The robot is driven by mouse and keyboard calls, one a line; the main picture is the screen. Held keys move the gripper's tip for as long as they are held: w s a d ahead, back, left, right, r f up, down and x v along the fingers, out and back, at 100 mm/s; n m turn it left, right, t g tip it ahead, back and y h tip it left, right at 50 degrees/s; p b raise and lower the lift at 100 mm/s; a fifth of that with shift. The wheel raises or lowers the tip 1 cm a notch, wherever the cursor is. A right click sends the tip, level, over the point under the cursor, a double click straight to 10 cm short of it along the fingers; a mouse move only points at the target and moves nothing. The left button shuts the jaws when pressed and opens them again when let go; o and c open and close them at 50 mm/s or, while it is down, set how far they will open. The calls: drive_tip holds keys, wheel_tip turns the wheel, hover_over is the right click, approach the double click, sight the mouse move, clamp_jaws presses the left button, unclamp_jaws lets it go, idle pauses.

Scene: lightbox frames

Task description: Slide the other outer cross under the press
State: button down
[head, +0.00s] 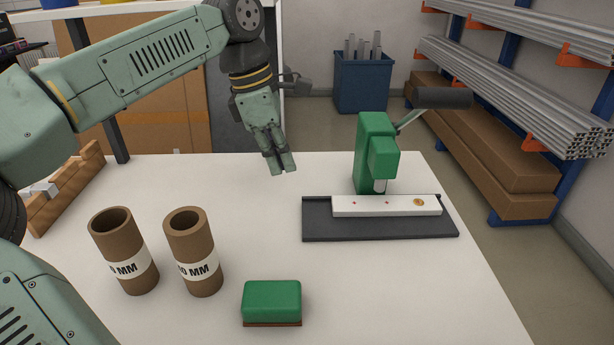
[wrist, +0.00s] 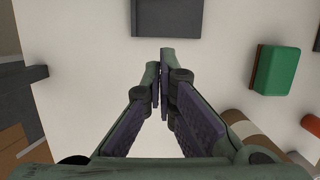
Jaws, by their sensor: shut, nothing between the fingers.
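The green press (head: 370,155) stands behind a dark base plate (head: 400,226), its lever with a black grip (head: 443,98) raised to the upper right. A white bar (head: 370,208) lies on the plate along its back edge. The bar has a small red mark near its left end (head: 354,202), another near its middle (head: 387,202), and a round brass-coloured piece (head: 419,202) near its right end. The press ram (head: 380,186) is close behind the middle mark. My gripper (head: 284,172) is shut and empty above the table, left of the plate; its fingertips show in the wrist view (wrist: 166,55).
Two brown cardboard tubes (head: 193,250) stand at front left. A green block with a brown underside (head: 272,300) lies at the front. A wooden rack (head: 65,190) is at the left edge. The white table (head: 250,225) is clear between the tubes and the plate.

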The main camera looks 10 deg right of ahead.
sight(320, 211)
drive_tip(key=p+x, duration=0.1)
drive_tip(key=x, duration=0.9)
drive_tip(key=shift+w+d+p, duration=0.1)
drive_tip(key=shift+p, duration=0.2)
drive_tip(key=d, duration=0.1)
drive_tip(key=d+p, duration=0.1)
drive_tip(key=shift+d+r, duration=0.2)
drive_tip(key=shift+d, duration=0.1)
drive_tip(key=shift+s+d+f, duration=0.15)
drive_tip(key=shift+s+d, duration=0.1)
drive_tip(key=shift+d, duration=0.35)
